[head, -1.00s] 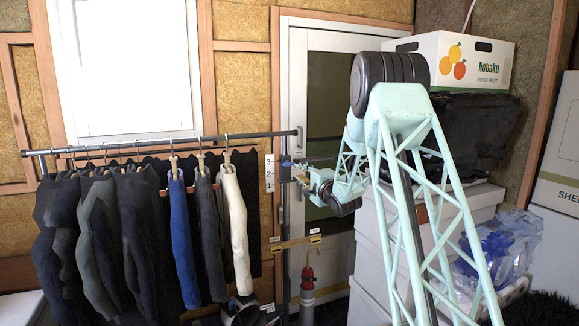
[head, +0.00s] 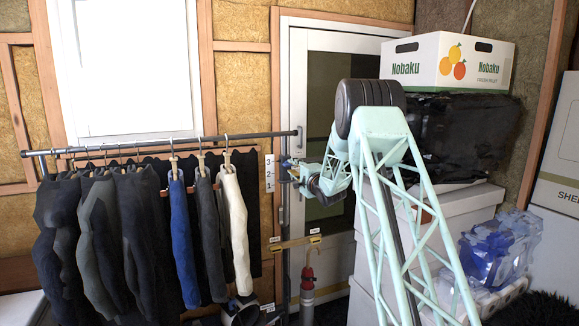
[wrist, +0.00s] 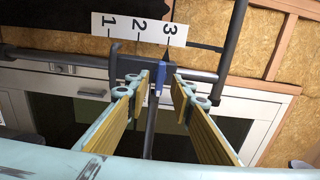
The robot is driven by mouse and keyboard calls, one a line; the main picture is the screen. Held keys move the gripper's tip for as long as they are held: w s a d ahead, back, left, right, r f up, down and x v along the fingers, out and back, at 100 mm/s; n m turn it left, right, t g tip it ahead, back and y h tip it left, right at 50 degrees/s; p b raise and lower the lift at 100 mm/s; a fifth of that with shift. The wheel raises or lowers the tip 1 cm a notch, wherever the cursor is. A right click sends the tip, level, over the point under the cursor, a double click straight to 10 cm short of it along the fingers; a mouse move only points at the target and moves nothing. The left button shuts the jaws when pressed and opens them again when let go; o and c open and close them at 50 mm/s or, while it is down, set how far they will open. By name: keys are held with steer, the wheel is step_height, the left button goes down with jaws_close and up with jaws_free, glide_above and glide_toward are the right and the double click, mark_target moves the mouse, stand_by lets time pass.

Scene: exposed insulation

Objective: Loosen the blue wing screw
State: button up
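The blue wing screw (wrist: 159,79) shows in the wrist view as a small blue piece on a dark bracket below the numbered plate. In the head view it is a tiny blue spot (head: 286,164) by the pole, partly hidden by my gripper. My gripper (wrist: 161,84) is open, with one yellow-padded finger on each side of the blue wing screw. The left fingertip looks closer to it than the right one; I cannot tell whether either touches. In the head view my gripper (head: 293,172) is small, at the pole.
A white plate numbered 1, 2, 3 (wrist: 139,28) is behind the screw. A clothes rail (head: 220,136) with hanging garments extends left. A white door (head: 327,50) stands behind. Stacked boxes (head: 447,62) are at right.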

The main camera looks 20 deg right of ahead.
mark_target(290, 165)
steer(key=shift+w+d, duration=0.1)
steer(key=shift+w, duration=2.15)
steer(key=c, duration=0.6)
steer(key=shift+c, duration=0.2)
